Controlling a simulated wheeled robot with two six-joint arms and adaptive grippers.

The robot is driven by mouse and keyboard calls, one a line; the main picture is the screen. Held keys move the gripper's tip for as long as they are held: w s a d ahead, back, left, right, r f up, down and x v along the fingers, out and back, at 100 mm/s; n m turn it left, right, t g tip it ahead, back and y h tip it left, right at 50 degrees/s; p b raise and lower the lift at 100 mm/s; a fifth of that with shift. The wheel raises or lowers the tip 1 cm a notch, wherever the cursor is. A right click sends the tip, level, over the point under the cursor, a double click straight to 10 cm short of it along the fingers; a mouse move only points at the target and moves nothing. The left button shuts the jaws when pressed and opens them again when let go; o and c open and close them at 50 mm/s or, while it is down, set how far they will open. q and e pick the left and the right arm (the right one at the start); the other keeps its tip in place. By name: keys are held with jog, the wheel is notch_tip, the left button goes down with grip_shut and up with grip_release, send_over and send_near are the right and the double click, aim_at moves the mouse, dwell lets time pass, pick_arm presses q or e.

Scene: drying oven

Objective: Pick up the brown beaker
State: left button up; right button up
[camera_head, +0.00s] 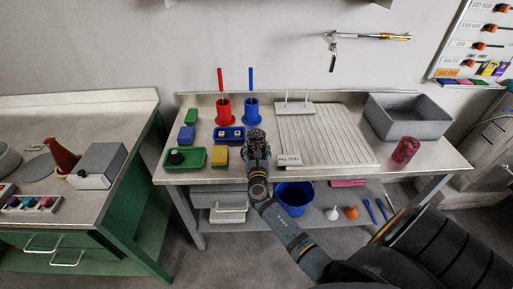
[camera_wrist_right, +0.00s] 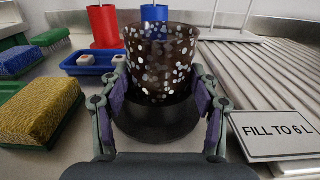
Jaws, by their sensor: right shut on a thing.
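The brown beaker (camera_wrist_right: 160,62) is dark brown with pale speckles. It stands upright between the two fingers of my right gripper (camera_wrist_right: 160,105) in the right wrist view. The fingers are shut on its lower part from both sides. In the head view the beaker (camera_head: 256,134) shows small and dark at the end of my right arm, over the front middle of the steel bench. My right gripper (camera_head: 257,152) partly hides it there. I cannot tell whether its base touches the bench. My left gripper is not in view.
A blue tray (camera_head: 229,133), a yellow sponge (camera_head: 220,155) and a green tray (camera_head: 184,158) lie left of the beaker. Red (camera_head: 223,110) and blue (camera_head: 251,111) holders stand behind. A "FILL TO 6 L" sign (camera_wrist_right: 275,133) and ribbed drainboard (camera_head: 330,140) are close right.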

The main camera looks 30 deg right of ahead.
notch_tip(320, 180, up, 10)
jog(key=p, duration=0.3)
jog(key=shift+p, duration=0.35)
dwell(0.3)
